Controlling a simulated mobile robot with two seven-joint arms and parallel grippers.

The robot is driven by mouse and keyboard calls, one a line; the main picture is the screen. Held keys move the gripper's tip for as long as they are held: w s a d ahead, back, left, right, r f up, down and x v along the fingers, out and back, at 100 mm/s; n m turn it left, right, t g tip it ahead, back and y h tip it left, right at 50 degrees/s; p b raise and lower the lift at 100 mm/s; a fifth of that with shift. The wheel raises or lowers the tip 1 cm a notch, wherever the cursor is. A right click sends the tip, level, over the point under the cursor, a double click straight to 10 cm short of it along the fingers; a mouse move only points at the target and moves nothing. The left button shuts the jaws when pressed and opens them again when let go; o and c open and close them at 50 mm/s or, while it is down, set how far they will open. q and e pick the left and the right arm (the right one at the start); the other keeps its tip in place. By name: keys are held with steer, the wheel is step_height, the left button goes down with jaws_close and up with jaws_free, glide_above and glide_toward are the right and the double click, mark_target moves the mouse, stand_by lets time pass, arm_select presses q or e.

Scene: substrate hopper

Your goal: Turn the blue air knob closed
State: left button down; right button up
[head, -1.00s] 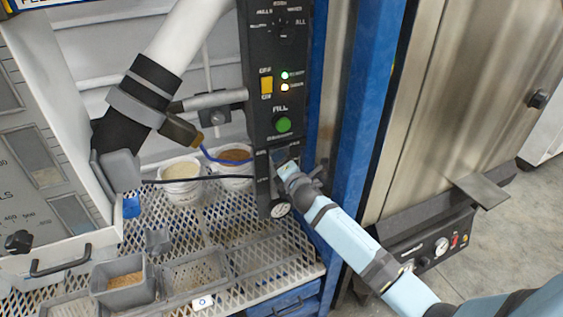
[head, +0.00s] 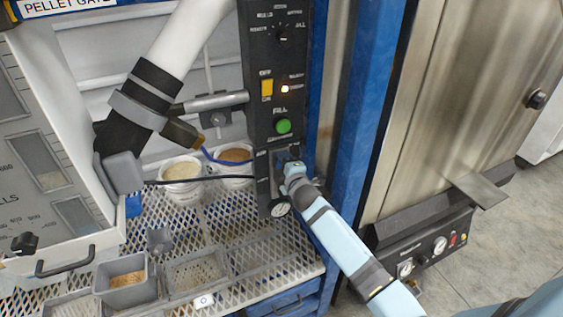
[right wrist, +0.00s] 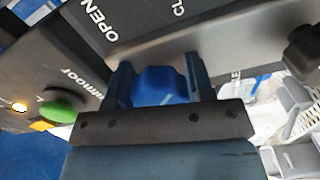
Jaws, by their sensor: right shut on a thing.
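The blue air knob (right wrist: 160,86) sits between the two fingers of my right gripper (right wrist: 158,88) in the right wrist view. The gripper is shut on it, with a finger along each side. The words "OPEN" and part of "CL" show on the dark plate beyond the knob. My left gripper does not show.
A green button (head: 283,126) and a yellow switch (head: 266,87) are above my gripper on the panel. A blue post (head: 362,110) stands close on the right. Grey bins (head: 125,293) and white tubs (head: 181,190) stand on the mesh shelf at left.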

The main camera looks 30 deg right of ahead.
stand_by(0.4)
steer(key=o, duration=0.9)
steer(key=shift+o, duration=0.2)
